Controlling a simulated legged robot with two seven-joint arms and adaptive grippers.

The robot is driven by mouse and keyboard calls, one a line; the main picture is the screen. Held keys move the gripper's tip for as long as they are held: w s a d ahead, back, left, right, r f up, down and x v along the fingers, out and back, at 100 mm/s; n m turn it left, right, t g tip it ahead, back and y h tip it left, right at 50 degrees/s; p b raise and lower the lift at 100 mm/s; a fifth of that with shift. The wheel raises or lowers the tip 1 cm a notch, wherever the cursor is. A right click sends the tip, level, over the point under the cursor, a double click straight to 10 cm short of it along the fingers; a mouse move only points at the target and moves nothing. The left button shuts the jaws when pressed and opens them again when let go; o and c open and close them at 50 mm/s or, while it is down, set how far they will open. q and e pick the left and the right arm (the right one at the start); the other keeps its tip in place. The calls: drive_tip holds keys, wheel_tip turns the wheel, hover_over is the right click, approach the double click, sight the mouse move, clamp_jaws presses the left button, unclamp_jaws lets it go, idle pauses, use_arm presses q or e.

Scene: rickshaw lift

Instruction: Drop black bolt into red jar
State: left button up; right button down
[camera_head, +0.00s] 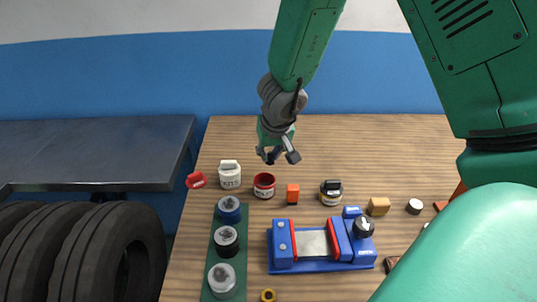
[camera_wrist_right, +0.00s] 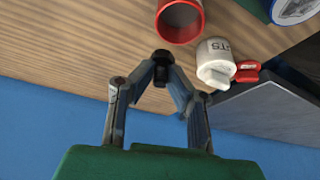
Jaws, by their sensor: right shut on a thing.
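My right gripper (camera_head: 277,156) hangs above the wooden table, behind the red jar in the head view. In the right wrist view its fingers (camera_wrist_right: 160,85) are closed on the black bolt (camera_wrist_right: 161,59), whose head sticks out past the fingertips. The bolt is hard to make out in the head view. The red jar (camera_head: 264,190) stands upright and open on the table. In the right wrist view the jar (camera_wrist_right: 180,22) is beyond the bolt, at the top, and apart from it. My left gripper is not in view.
A white jar (camera_head: 230,178) and a red lid (camera_head: 196,180) are left of the red jar. A blue vise (camera_head: 318,262) and a green tray (camera_head: 225,290) with round containers are nearer.

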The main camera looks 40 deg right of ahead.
drive_tip(key=shift+d+f, duration=0.15)
drive_tip(key=c, duration=1.5)
unclamp_jaws()
drive_tip(key=v, duration=1.2)
drive_tip(key=shift+w, duration=0.1)
